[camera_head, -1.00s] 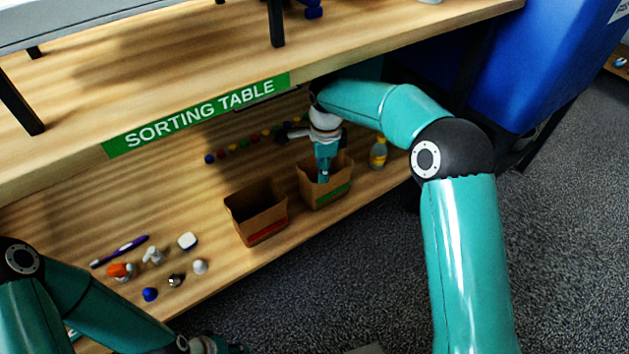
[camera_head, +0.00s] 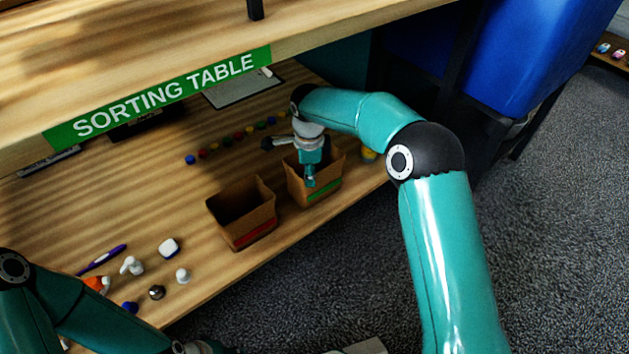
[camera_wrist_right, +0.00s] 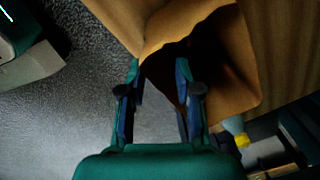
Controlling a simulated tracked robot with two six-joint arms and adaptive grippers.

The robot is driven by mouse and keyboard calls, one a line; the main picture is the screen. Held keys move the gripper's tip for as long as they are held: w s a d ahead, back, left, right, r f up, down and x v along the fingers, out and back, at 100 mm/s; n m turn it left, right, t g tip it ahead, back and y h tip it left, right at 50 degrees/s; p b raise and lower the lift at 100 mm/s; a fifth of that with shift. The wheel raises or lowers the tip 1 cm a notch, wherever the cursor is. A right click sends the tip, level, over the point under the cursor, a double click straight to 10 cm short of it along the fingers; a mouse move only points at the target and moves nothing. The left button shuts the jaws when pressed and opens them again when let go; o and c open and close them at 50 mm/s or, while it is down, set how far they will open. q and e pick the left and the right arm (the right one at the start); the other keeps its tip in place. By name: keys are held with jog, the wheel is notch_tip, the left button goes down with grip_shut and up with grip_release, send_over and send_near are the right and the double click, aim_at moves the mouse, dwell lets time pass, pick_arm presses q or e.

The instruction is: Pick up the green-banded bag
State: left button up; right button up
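The green-banded bag (camera_head: 326,187) is an open brown paper bag on the lower wooden shelf, near its front edge. My right gripper (camera_head: 310,182) points down at the bag's mouth. In the right wrist view the two fingers of the right gripper (camera_wrist_right: 160,95) are spread at the rim of the bag (camera_wrist_right: 225,60). One finger overlaps the dark opening and the other shows against the grey floor. I cannot tell whether they touch the bag wall. The left arm ends at the bottom edge of the head view, where its gripper (camera_head: 205,347) is mostly cut off.
A red-banded bag (camera_head: 243,215) stands just left of the green-banded one. A yellow item (camera_head: 368,154) is behind its right side. A row of coloured balls (camera_head: 238,137) lies behind. The upper shelf overhangs.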

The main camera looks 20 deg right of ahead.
notch_tip(320, 180, down, 3)
jog(key=shift+s+a+f+b, duration=0.1)
jog(key=shift+a+b, duration=0.05)
jog(key=shift+b, duration=0.6)
jog(key=shift+f, duration=0.45)
jog(key=shift+r, duration=0.1)
grip_shut()
